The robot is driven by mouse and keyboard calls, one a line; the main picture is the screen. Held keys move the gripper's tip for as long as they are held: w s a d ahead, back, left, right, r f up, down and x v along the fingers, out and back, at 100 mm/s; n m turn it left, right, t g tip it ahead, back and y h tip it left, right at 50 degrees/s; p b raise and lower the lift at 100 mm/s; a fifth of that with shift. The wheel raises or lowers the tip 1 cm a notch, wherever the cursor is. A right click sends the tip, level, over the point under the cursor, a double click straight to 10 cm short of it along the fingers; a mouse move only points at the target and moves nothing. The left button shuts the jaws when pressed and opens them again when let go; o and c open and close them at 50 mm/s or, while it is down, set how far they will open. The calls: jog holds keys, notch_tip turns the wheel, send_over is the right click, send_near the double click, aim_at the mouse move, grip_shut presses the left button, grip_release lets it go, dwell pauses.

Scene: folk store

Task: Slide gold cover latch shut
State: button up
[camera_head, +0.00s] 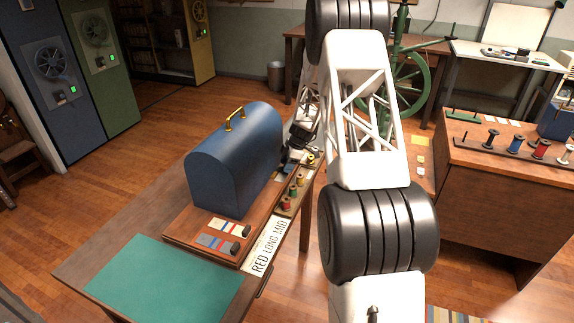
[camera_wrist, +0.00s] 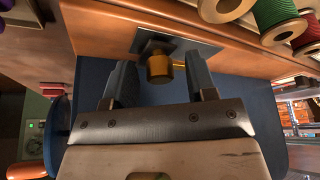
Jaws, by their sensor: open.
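The blue domed cover (camera_head: 225,160) with a gold handle (camera_head: 233,118) on top stands on a wooden base on the table. My gripper (camera_head: 288,158) is low beside the cover's right side; my arm partly hides that area. In the wrist view, the gold latch knob (camera_wrist: 160,69) sticks out from a dark plate (camera_wrist: 175,43) by the wooden edge, against the blue cover (camera_wrist: 245,100). My gripper (camera_wrist: 160,66) is open, with one finger on each side of the knob. Contact with the knob cannot be told. The latch is not discernible in the head view.
Thread spools (camera_head: 293,190) stand in a row along the table's right edge, close to my gripper; a green spool (camera_wrist: 275,15) shows near it in the wrist view. A label card (camera_head: 268,246) and a green mat (camera_head: 165,282) lie in front.

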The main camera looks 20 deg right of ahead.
jog(key=shift+c, duration=0.2)
grip_shut()
jog(key=shift+s, duration=0.1)
jog(key=shift+s+a+f, duration=0.1)
jog(key=shift+s+a, duration=1.4)
jog(key=shift+a, duration=0.05)
jog(key=shift+o, duration=0.2)
grip_release()
jog(key=shift+r, duration=0.2)
